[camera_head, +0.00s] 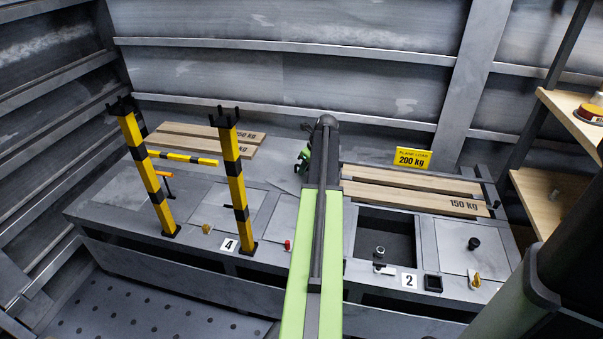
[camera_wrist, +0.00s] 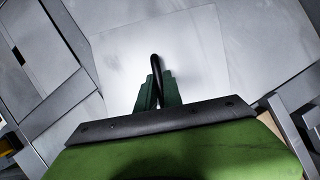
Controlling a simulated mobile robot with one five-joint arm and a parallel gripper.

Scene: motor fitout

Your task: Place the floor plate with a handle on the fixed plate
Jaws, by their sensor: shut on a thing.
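My gripper (camera_wrist: 158,92) is shut on the black curved handle (camera_wrist: 155,66) of a pale grey floor plate (camera_wrist: 195,50). The plate spreads out below the fingers in the wrist view. I cannot tell whether it rests on the surface under it or hangs just above. In the head view my gripper (camera_head: 303,160) shows as a green part left of my arm, which hides most of the held plate. Several grey plates lie in the deck, such as one with a black knob (camera_head: 465,246) at the right. I cannot tell which is the fixed plate.
A dark open pit (camera_head: 398,235) lies right of my arm, with a bolt-like piece in it. Yellow-black posts (camera_head: 237,180) stand at the left. Wooden planks lie at the back left (camera_head: 205,133) and right (camera_head: 410,190). A shelf (camera_head: 545,205) stands at the far right.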

